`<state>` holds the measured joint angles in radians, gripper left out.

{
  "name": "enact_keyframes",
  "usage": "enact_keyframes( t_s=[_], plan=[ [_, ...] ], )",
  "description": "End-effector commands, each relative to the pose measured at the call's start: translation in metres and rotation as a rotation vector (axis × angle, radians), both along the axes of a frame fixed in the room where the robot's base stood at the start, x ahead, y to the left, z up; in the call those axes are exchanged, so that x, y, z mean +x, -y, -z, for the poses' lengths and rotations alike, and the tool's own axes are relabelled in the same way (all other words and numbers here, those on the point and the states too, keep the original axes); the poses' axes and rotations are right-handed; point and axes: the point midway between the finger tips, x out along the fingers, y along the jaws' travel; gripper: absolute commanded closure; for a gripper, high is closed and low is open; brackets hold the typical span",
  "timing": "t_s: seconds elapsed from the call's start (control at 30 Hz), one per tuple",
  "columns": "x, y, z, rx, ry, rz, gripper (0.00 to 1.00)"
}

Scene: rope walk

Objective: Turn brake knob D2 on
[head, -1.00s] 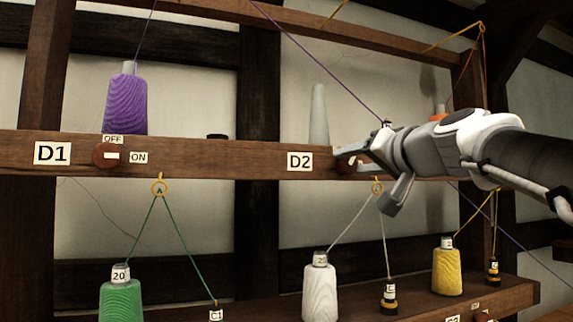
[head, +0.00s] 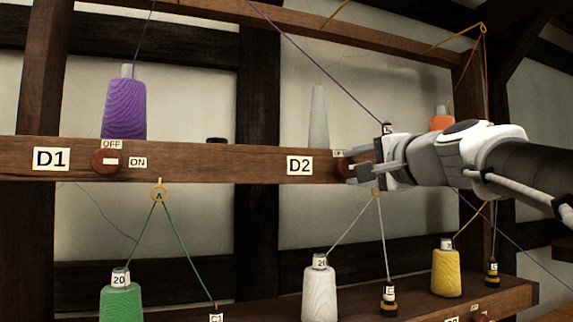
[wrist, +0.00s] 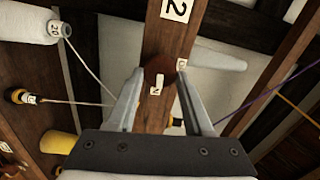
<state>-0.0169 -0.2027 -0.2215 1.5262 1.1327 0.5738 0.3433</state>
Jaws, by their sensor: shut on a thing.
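Brake knob D2 (head: 345,168) is a dark red-brown round knob on the wooden beam, right of the D2 label (head: 299,165). In the head view my gripper mostly covers it. My gripper (head: 356,170) reaches in from the right and is shut on the knob. In the wrist view the knob (wrist: 161,72) sits between the two fingertips (wrist: 161,70). The ON label (wrist: 157,83) shows between the fingers, and the OFF label (wrist: 181,66) is beside one fingertip, partly covered. The knob's white mark cannot be made out.
Knob D1 (head: 106,162) is on the same beam at left, its white mark pointing toward ON. A purple spool (head: 124,108) and a grey cone (head: 318,115) stand above the beam. White (head: 319,293) and yellow (head: 446,271) spools with threads stand below. A purple thread passes near my wrist.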

Motion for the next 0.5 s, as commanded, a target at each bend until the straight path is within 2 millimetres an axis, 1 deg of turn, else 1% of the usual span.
enact_keyframes(
  t_s=[0.2,0.5],
  plan=[
    [0.0001,-0.0003,0.0008,0.085,-0.029,-0.001,1.0],
    [0.0001,-0.0002,0.0013,0.124,-0.042,-0.001,1.0]
  ],
)
